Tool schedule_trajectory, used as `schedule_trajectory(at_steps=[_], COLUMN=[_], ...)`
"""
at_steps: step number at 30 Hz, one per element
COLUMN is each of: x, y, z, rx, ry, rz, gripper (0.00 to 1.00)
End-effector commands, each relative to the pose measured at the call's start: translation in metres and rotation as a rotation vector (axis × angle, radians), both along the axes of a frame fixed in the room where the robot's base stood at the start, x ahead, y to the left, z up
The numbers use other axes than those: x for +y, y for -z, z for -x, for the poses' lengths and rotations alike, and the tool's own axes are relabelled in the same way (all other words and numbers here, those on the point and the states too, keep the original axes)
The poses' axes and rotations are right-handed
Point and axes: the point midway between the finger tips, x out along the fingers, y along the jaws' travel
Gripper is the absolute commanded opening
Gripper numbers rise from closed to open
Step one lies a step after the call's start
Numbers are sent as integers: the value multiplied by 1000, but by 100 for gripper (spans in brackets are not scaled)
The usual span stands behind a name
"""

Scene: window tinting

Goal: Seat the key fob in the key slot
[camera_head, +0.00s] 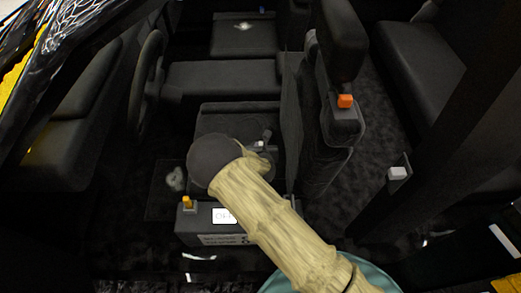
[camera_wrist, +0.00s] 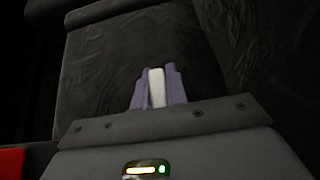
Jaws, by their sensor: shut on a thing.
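My gripper (camera_wrist: 157,90) shows in the wrist view with its two pale purple fingers closed on a slim whitish piece, which I take to be the key fob (camera_wrist: 156,86). The piece points away from the gripper, over a dark, creased surface. In the head view my arm reaches over the vehicle's interior. Its rounded end hides most of the gripper, and a small pale spot (camera_head: 261,144) shows just right of it above a dark seat. I cannot make out the key slot for certain in either view.
A dark box with a white label (camera_head: 222,215) and a small orange-yellow knob (camera_head: 187,202) stands in front of the seats. A steering wheel (camera_head: 147,85) is at the left. An upright seat back with an orange block (camera_head: 345,101) stands right of my arm. A small white block (camera_head: 397,173) is farther right.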

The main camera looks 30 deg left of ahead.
Motion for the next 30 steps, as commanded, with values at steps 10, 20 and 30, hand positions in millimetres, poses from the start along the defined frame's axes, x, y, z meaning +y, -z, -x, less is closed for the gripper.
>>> schedule_trajectory(at_steps=[10,20,30], x=[0,0,0], y=[24,26,24], z=[0,0,0], rx=[0,1,1], ry=[1,1,1], rz=[0,0,0], gripper=[0,36,36])
